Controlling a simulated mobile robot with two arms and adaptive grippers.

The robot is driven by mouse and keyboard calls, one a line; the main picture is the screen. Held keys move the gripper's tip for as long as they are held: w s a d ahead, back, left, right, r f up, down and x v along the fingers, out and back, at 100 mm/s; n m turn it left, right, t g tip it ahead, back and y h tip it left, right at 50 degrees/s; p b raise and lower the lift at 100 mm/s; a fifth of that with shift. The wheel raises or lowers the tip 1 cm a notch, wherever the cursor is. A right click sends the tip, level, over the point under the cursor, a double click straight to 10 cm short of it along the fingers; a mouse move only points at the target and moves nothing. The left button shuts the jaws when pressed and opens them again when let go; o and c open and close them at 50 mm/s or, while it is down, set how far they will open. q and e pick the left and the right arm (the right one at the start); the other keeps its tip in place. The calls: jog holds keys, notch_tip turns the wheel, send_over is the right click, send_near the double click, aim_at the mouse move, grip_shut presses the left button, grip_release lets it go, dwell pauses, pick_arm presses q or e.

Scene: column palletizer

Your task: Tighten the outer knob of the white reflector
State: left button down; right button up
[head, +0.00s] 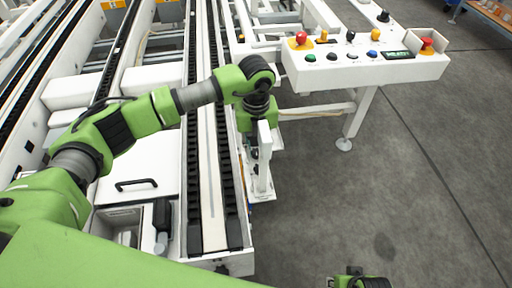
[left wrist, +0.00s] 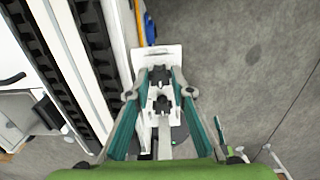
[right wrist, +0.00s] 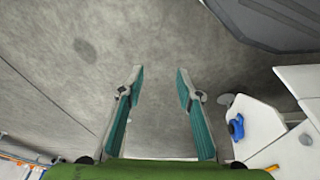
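The white reflector bracket (head: 262,180) stands beside the conveyor's right edge, partly hidden under my left arm in the head view. In the left wrist view, its white plate (left wrist: 158,52) carries two black knobs, one farther up the picture (left wrist: 160,75) and one lower (left wrist: 162,103). My left gripper (left wrist: 159,94) is open, with a teal-padded finger on each side of the bracket and knobs. I see no clear contact. I cannot tell which knob is the outer one. My right gripper (right wrist: 159,76) is open and empty above the grey floor.
The conveyor (head: 210,150) with black chain strips runs along the left of the bracket. A white control panel (head: 345,62) with coloured buttons stands beyond it on a leg. The grey floor (head: 400,190) to the right is clear.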

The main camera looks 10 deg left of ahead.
pick_arm(q)
jog(key=shift+m, duration=0.4)
pick_arm(e)
jog(key=shift+r, duration=0.1)
pick_arm(q)
jog(key=shift+m, duration=0.3)
jog(key=shift+m+b, duration=0.5)
jog(key=shift+m, duration=0.7)
jog(key=m+b, duration=0.2)
jog(key=m, duration=0.6)
jog(key=shift+b, duration=0.3)
jog(key=shift+m, duration=0.6)
jog(key=shift+m+b, duration=0.8)
jog(key=shift+m, duration=1.4)
pick_arm(e)
jog(key=w+v, duration=0.1)
jog(key=v, duration=0.9)
jog(key=shift+r+t, duration=0.4)
jog(key=shift+r, duration=0.05)
jog(key=shift+d, duration=0.1)
jog(key=shift+w, duration=0.1)
pick_arm(q)
jog(key=c, duration=1.8)
grip_release()
